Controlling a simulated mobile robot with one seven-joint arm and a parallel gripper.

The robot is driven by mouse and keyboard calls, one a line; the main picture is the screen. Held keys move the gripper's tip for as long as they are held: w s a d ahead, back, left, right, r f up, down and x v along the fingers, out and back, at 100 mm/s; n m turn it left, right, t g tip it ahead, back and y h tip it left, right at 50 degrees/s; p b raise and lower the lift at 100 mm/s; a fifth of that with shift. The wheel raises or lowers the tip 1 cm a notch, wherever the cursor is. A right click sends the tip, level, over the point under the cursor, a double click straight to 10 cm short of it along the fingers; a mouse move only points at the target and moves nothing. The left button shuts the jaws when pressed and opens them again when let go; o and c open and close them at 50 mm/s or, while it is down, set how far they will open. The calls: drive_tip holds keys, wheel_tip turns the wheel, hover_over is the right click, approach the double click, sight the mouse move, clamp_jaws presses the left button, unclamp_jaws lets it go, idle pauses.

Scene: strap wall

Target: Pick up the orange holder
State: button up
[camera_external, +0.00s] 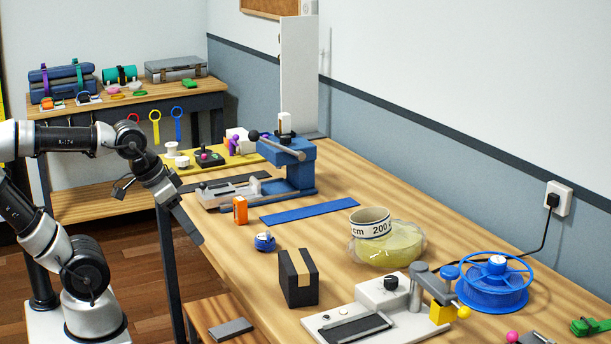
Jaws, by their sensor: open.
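The orange holder (240,211) looks like a small upright orange block with a dark mark on its side. It stands on the wooden workbench (335,235), near its left edge. My gripper (198,240) hangs pointing down at the bench's left edge, left of and a little lower in the picture than the holder. It is open, apart from the holder, and nothing shows between its fingers. The fingers are small and seen edge-on.
A blue press (290,165) stands behind the holder, with a blue strip (310,207) to its right. A yellow bag (390,250) and a blue reel (492,290) are farther right.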

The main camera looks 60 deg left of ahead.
drive_tip(key=w+a+r+g+p, duration=0.1)
drive_tip(key=w+a+r+p, duration=0.25)
drive_tip(key=w+r, duration=0.2)
wheel_tip(320, 180, up, 5)
drive_tip(key=n+g+p, duration=0.1)
drive_tip(key=g+p, duration=0.3)
drive_tip(key=p, duration=1.1)
hover_over(240, 198)
wheel_tip(240, 198, down, 17)
drive_tip(key=shift+d+f+b, duration=0.1)
drive_tip(key=shift+b, duration=1)
drive_tip(key=shift+c, duration=0.2)
clamp_jaws()
